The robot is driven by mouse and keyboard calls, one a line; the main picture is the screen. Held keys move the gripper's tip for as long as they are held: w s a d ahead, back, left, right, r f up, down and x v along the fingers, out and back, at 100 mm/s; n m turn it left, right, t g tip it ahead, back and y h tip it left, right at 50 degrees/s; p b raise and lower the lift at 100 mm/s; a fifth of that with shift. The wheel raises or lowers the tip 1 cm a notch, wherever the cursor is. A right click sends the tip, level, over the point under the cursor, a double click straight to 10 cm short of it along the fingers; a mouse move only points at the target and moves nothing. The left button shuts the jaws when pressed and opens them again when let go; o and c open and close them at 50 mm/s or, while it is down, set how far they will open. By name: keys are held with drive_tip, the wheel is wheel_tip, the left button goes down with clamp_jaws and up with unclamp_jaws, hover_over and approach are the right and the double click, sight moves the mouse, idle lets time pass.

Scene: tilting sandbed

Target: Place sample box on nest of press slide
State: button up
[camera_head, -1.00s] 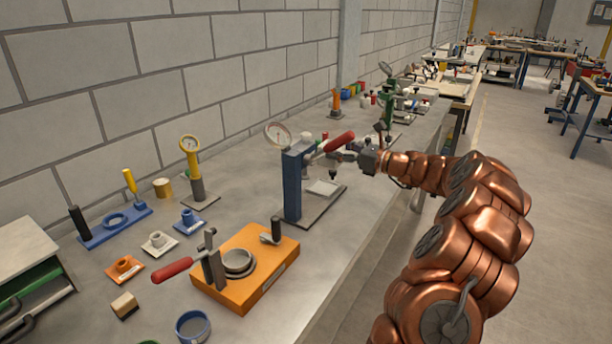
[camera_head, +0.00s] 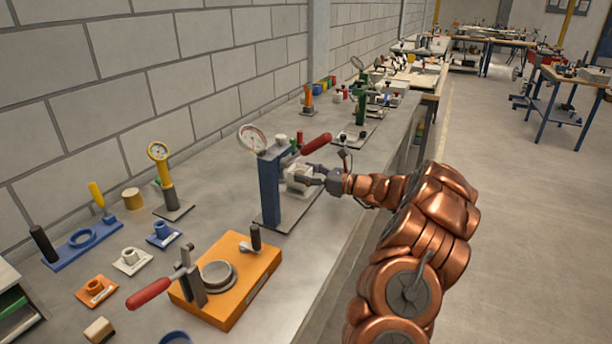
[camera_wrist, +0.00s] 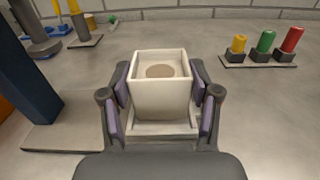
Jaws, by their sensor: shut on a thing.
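My gripper (camera_head: 314,176) is shut on the white sample box (camera_head: 299,177), to the right of the press. In the wrist view, the fingers (camera_wrist: 160,108) grip the open-topped box (camera_wrist: 160,100) from both sides; it looks upright, with a round tan patch inside. Below it shows a pale square rim (camera_wrist: 165,133), which looks like the slide's nest. I cannot tell whether the box touches it. The press (camera_head: 269,190) is a blue column with a dial gauge and a red lever. Its column also shows at the left in the wrist view (camera_wrist: 35,75).
An orange fixture (camera_head: 250,285) with a red-handled clamp stands in front of the press. A yellow gauge stand (camera_head: 165,185) stands behind left. In the wrist view, yellow, green and red pegs (camera_wrist: 264,45) stand at the back right. Bare bench lies beyond the box.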

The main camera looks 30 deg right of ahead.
drive_tip(key=shift+f, duration=0.35)
drive_tip(key=shift+f, duration=0.2)
drive_tip(key=o, duration=1.4)
drive_tip(key=shift+s, duration=0.1)
drive_tip(key=shift+r, duration=0.15)
drive_tip(key=shift+s+d, duration=0.2)
drive_tip(key=shift+s, duration=0.1)
drive_tip(key=b+v, duration=0.1)
drive_tip(key=v, duration=1)
drive_tip(key=shift+s+d+b, duration=0.1)
drive_tip(key=shift+s+b, duration=0.1)
drive_tip(key=shift+b, duration=0.1)
